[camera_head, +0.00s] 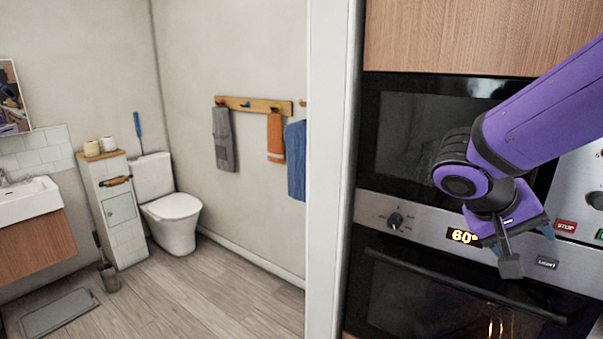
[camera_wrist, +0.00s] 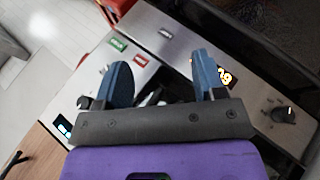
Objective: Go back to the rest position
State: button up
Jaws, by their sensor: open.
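My purple arm reaches in from the right of the head view. My gripper (camera_head: 527,248) is in front of the control panel (camera_head: 425,224) between the two appliances. In the wrist view my gripper (camera_wrist: 160,75) shows two blue fingers spread apart. I see nothing held between them. The wrist view looks along the steel panel, with its green and red labels, a lit display and a black knob. I cannot tell how far the fingertips are from the panel.
A microwave (camera_head: 405,140) with a dark door is behind my arm, with an oven (camera_head: 420,300) and its handle below. A white wall edge (camera_head: 332,170) stands left of them. Further left is a bathroom with a toilet (camera_head: 172,215), a sink (camera_head: 30,200) and open wooden floor.

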jog(key=s+a+r+n+t+y, duration=0.3)
jog(key=s+r+y, duration=0.3)
jog(key=s+y, duration=0.3)
jog(key=shift+s+a+n+t, duration=0.3)
jog(key=shift+s+a+t, duration=0.2)
jog(key=shift+s+t, duration=0.3)
